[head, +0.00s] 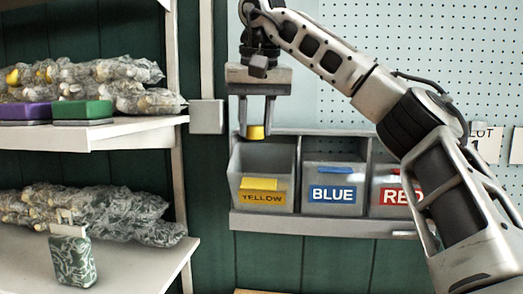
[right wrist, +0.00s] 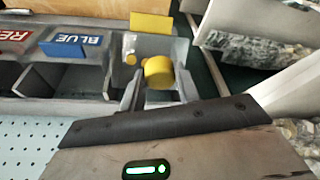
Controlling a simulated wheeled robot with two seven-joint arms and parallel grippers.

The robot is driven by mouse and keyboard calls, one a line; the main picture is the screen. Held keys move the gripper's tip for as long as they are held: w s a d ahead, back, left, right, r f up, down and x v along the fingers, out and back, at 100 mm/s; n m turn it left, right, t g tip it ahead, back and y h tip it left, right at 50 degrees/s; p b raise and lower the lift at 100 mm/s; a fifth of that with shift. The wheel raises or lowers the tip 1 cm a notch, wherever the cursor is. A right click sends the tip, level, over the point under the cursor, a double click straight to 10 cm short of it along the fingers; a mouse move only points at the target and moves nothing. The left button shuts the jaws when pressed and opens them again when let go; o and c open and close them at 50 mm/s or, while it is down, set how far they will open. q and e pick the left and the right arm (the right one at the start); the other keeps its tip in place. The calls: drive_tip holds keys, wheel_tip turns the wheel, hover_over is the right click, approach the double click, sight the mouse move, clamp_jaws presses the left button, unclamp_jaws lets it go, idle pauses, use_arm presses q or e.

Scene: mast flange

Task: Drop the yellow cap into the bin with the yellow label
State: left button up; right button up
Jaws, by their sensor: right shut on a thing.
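The yellow cap (head: 255,132) is held between the fingertips of my right gripper (head: 257,126), which points down and is shut on it. The cap hangs just above the open top of the grey bin with the yellow label (head: 262,194). In the right wrist view the cap (right wrist: 158,72) shows at the fingers, over that bin's opening, with the yellow label (right wrist: 150,23) beyond it. The bin's floor is mostly hidden. My left gripper does not show in either view.
The bins labelled BLUE (head: 332,194) and RED (head: 390,196) stand to the right in the same rack. At left, two shelves (head: 140,134) hold plastic-wrapped bundles, a purple box (head: 25,111) and a green box (head: 83,109). A pegboard (head: 350,30) is behind.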

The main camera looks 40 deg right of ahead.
sight(261, 133)
drive_tip(key=shift+w+d+f, duration=0.15)
drive_tip(key=shift+d+f, duration=0.35)
drive_tip(key=shift+f, duration=0.1)
drive_tip(key=shift+w+d+f, duration=0.15)
drive_tip(key=shift+d+f, duration=0.3)
drive_tip(key=shift+f, duration=0.15)
drive_tip(key=f, duration=0.3)
drive_tip(key=shift+d+f, duration=0.2)
drive_tip(key=shift+f, duration=0.6)
drive_tip(key=o, duration=1)
drive_tip(key=shift+a, duration=0.1)
